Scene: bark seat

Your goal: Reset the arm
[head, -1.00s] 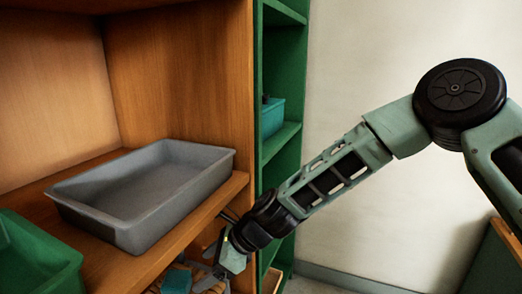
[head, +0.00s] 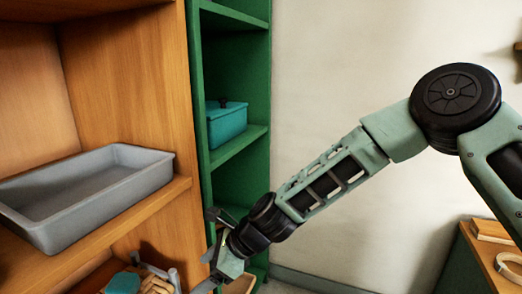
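My arm reaches from the right edge down to the lower middle of the head view. My gripper (head: 212,252) is at its end, low in front of the wooden shelf unit and the green shelf unit. Part of the gripper shows pale and dark pieces, but its fingertips are small and partly lost against the shelves. I cannot tell whether it is open or shut, and I see nothing clearly held.
A grey tray (head: 150,178) sits on the wooden shelf (head: 165,208) at left. A teal box (head: 228,125) stands in the green shelf unit (head: 258,75). Mixed items (head: 150,284) lie on a lower shelf. A table (head: 480,262) with a ring (head: 508,270) is at lower right.

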